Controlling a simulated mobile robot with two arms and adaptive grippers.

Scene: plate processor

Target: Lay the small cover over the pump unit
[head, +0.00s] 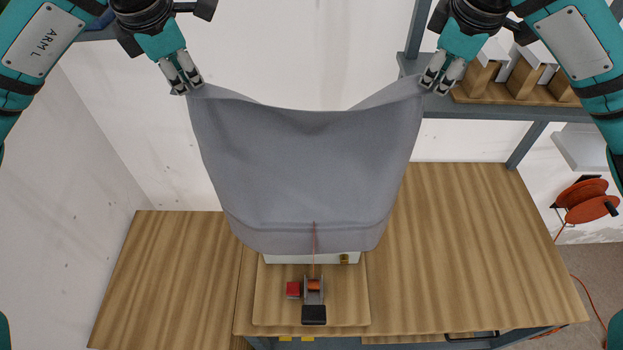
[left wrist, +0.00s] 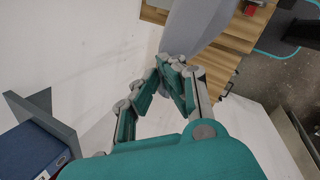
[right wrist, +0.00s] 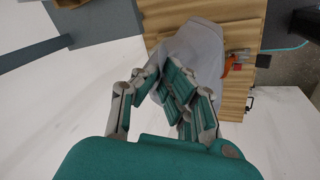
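The small cover (head: 305,165) is a grey cloth hanging between my two grippers, its top edge sagging. It also shows in the left wrist view (left wrist: 188,28) and the right wrist view (right wrist: 198,48). My left gripper (head: 188,88) is shut on its upper left corner, and my right gripper (head: 436,86) on its upper right corner. Below the cover's lower edge, a strip of a white body (head: 300,259) with a small brass fitting shows; the cover hides the rest. In front are a red block (head: 293,289), an orange spool (head: 313,285) and a black part (head: 314,315). I cannot tell which parts form the pump unit.
These parts sit on a wooden board (head: 268,308) on the wooden bench (head: 465,245). The bench is clear to both sides. A shelf (head: 480,107) with wood and white blocks is at upper right, close to my right gripper. An orange reel (head: 582,200) hangs on the right.

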